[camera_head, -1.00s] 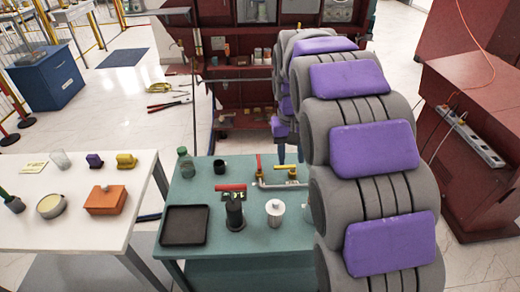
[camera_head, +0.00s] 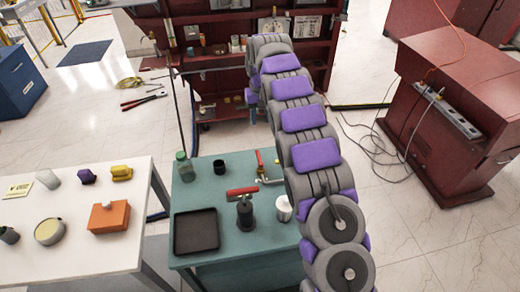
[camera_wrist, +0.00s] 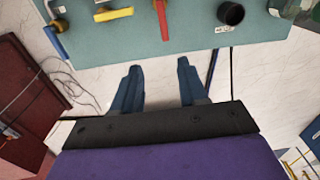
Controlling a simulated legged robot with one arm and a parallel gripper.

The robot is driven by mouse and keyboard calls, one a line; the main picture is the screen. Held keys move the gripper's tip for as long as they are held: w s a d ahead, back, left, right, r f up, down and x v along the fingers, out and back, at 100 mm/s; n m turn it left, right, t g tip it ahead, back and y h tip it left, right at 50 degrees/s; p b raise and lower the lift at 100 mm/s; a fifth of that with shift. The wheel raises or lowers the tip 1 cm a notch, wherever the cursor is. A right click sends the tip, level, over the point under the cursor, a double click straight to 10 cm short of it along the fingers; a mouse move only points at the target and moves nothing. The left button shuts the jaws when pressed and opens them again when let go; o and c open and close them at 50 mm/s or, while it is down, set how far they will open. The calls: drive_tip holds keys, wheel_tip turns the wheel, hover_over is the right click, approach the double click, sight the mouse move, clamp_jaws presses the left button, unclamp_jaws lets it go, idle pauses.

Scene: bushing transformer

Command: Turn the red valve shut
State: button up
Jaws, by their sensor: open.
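In the wrist view the red handle (camera_wrist: 161,17) is at the top, beside a yellow handle (camera_wrist: 114,14). My gripper (camera_wrist: 158,66) is open and empty, with two blue fingers apart. In the wrist view its fingertips appear over the floor, just short of the table edge, and do not touch the handle. In the head view the gripper is largely hidden behind my arm.
The table also holds a black tray (camera_head: 196,232), a black device with a red bar (camera_head: 243,193), a white canister (camera_head: 284,208), a green bottle (camera_head: 184,167) and a black cup (camera_head: 219,167). A white table (camera_head: 90,255) stands left, a red cabinet (camera_head: 450,120) right.

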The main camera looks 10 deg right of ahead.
wheel_tip(320, 180, down, 4)
drive_tip(key=a, duration=0.2)
drive_tip(key=b, duration=0.3)
hover_over(259, 155)
wheel_tip(259, 155, down, 8)
drive_tip(key=f, duration=0.3)
drive_tip(key=a+f, duration=0.1)
drive_tip(key=f, duration=0.1)
drive_tip(key=shift+f, duration=0.1)
drive_tip(key=shift+d+f, duration=0.1)
drive_tip(key=shift+d, duration=0.5)
drive_tip(key=shift+a, duration=0.35)
drive_tip(key=c, duration=0.7)
drive_tip(key=shift+d, duration=0.1)
clamp_jaws()
